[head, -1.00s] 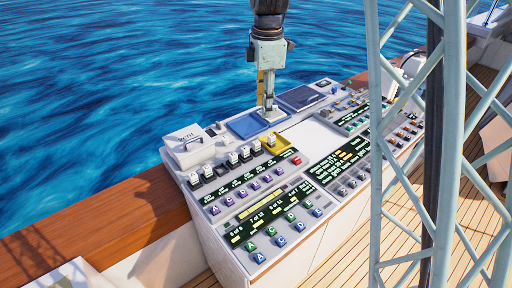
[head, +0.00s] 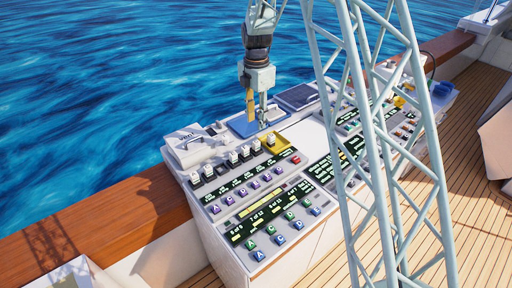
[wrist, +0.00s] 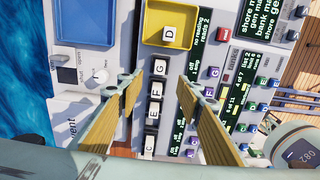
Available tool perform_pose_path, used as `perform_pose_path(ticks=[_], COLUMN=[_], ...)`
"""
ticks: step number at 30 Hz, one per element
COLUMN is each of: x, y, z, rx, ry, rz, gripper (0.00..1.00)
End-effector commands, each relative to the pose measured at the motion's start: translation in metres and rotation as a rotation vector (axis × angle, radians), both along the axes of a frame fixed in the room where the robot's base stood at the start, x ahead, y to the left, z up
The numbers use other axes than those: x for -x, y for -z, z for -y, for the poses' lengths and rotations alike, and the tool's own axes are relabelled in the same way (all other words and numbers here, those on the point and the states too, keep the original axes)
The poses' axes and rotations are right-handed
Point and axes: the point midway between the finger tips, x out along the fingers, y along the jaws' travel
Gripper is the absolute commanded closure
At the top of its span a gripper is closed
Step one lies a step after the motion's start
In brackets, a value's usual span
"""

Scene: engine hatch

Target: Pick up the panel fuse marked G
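The panel fuse marked G (wrist: 159,67) is a white block with a black letter, in a dark slot at the end of the fuse row nearest the yellow tray. It shows small in the head view (head: 256,146). Fuses F (wrist: 157,90) and E (wrist: 154,112) follow it in the row. A fuse marked D (wrist: 170,37) sits in the yellow tray (wrist: 150,31). My gripper (wrist: 158,82) is open and empty in the wrist view, with one finger on each side of the row. In the head view my gripper (head: 263,122) hangs over the panel's back edge near the tray.
A blue tray (wrist: 83,22) lies beside the yellow tray. A grey-white box (head: 190,143) stands at the panel's left end. Purple keys (head: 241,194), a red button (head: 296,160) and lit displays (head: 262,213) lie in front of the fuses. Open water lies behind the panel.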

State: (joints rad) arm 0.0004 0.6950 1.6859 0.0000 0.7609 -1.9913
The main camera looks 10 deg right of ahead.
Motion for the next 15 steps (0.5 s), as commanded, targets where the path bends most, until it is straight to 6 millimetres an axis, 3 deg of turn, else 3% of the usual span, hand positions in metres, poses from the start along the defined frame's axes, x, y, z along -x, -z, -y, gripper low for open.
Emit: perform_pose_path(ticks=[15], x=[-0.0010], y=[0.0042], z=[0.0000], rx=[0.000], ry=[-0.004], rz=[0.000], gripper=[0.67])
